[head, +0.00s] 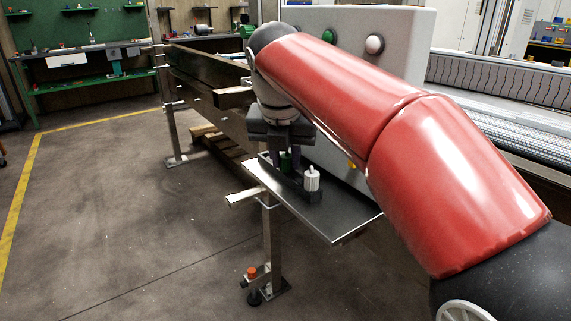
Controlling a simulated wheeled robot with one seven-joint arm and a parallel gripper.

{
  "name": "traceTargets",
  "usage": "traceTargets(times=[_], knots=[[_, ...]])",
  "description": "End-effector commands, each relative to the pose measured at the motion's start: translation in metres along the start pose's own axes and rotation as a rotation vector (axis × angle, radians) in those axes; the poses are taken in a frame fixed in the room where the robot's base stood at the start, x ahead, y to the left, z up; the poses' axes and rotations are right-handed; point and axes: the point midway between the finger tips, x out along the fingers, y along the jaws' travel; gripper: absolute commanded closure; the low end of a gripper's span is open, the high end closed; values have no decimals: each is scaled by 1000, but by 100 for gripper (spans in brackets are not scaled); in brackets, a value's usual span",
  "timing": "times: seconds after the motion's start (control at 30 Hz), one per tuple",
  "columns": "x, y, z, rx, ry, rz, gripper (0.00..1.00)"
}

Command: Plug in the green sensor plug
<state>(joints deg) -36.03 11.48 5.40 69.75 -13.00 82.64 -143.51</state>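A white plug (312,179) stands upright at the right, nearer end of the dark holder (314,196), apart from my gripper. My red arm crosses in front of the grey control box and hides part of it. No socket for the green plug can be made out.
The grey shelf (335,218) sits on a metal post (270,245) beside the conveyor frame. The light grey control box (400,35) behind carries a green button (329,36) and a white button (375,44). Open floor (130,220) lies to the left.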

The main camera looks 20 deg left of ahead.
Motion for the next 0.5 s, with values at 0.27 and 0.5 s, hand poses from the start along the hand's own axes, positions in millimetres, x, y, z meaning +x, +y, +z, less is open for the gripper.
traceTargets(times=[0.27, 0.5], knots=[[-6, 0, 2, 0, 0, 0, 100], [-26, 0, 10, 0, -1, 1, 100]])
